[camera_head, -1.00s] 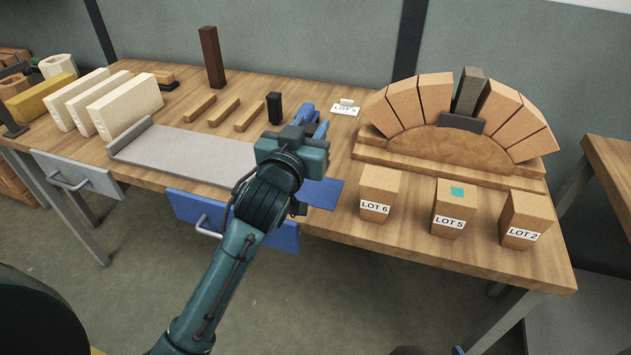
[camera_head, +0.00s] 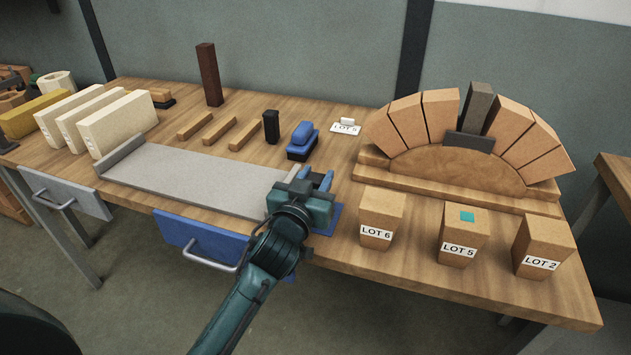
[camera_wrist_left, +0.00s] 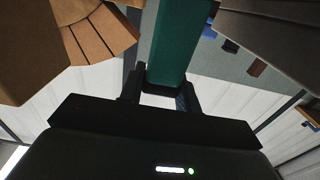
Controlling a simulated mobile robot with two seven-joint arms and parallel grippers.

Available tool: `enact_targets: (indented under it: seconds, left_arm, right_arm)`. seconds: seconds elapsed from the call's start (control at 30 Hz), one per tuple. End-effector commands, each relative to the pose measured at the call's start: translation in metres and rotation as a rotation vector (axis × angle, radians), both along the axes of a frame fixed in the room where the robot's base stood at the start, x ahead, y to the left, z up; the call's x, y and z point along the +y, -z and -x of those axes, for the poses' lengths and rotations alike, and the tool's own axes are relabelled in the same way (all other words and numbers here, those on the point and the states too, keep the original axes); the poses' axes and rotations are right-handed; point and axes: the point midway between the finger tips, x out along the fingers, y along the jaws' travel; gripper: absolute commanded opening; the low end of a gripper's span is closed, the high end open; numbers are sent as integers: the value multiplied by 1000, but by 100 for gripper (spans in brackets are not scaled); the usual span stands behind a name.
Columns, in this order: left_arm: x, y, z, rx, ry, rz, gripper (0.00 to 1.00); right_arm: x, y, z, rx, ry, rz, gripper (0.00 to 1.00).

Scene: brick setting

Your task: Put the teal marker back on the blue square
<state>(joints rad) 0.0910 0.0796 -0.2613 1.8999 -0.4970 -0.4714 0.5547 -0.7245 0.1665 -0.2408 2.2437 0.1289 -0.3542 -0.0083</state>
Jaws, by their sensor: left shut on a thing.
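My left gripper (camera_head: 318,180) is over the blue square (camera_head: 332,217), which lies flat near the table's front edge and is partly covered by the gripper. In the left wrist view the gripper (camera_wrist_left: 165,95) is shut on a long teal block, the teal marker (camera_wrist_left: 172,42). In the head view the marker is hidden behind the gripper, so I cannot tell whether it touches the square. My right gripper is not in view.
LOT 6 (camera_head: 381,213), LOT 5 (camera_head: 460,235), bearing a teal patch, and LOT 2 (camera_head: 541,247) blocks stand right of the square. A brick arch (camera_head: 455,165) stands behind them. A grey tray (camera_head: 195,178) lies left; a blue-topped block (camera_head: 301,140) stands behind.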

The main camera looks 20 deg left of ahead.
Motion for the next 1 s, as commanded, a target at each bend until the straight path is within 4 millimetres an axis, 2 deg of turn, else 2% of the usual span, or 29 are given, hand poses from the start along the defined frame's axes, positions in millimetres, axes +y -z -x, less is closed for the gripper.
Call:
enact_targets:
  seconds: [0.37, 0.4, 0.63, 0.93, 1.0]
  left_arm:
    - [0, 4, 0, -2, 0, 1, 18]
    - [0, 3, 0, -1, 0, 1, 35]
    - [0, 3, 0, -1, 0, 0, 54]
    - [0, -1, 0, -2, 1, -1, 54]
    - [0, 0, 6, 0, 1, 1, 54]
  right_arm:
    - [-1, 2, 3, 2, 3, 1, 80]
    - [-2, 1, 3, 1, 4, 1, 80]
    - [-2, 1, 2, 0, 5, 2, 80]
    - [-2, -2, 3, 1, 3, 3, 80]
    - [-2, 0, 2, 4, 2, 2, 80]
